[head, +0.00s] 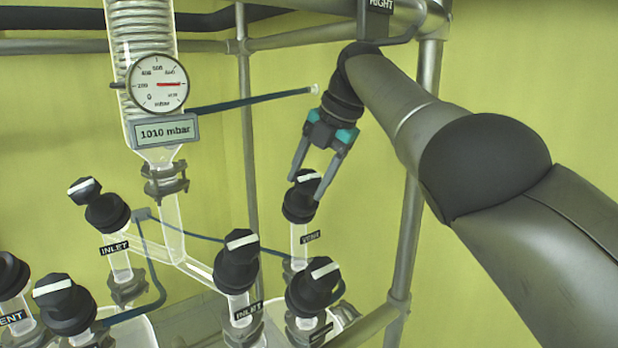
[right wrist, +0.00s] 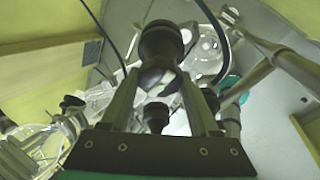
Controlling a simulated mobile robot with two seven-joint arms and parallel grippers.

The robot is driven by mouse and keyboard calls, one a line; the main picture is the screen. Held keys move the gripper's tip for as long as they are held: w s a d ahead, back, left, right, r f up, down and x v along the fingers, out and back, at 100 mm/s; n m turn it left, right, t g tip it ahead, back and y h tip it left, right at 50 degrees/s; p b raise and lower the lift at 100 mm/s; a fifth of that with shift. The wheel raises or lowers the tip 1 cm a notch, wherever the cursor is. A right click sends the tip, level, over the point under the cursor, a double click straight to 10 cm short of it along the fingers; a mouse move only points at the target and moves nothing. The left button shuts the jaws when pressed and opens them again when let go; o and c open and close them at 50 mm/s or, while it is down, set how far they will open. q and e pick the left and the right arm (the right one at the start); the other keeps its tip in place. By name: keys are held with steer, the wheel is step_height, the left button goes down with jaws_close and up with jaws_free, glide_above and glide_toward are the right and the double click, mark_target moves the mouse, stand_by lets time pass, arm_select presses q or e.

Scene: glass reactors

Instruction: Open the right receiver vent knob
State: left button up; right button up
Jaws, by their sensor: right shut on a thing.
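The right receiver vent knob (head: 298,206) is a black ribbed knob with a white bar on top, above a clear glass tube labelled VENT. My right gripper (head: 306,186) comes down from above, its two fingers on either side of the knob's top, shut on it. In the right wrist view, a dark knob (right wrist: 160,42) shows at the ends of the two fingers. The white bar is partly covered by the fingers, so its exact angle is hard to tell. My left gripper is not in view.
Two more black knobs stand close by, an inlet knob (head: 236,262) and a lower knob (head: 312,287). A gauge (head: 158,83) above a 1010 mbar display (head: 166,131) is at left. A metal frame post (head: 405,240) stands right of the vent; a dark hose (head: 250,101) ends near my gripper.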

steer(key=o, duration=1.4)
steer(key=shift+m, duration=0.3)
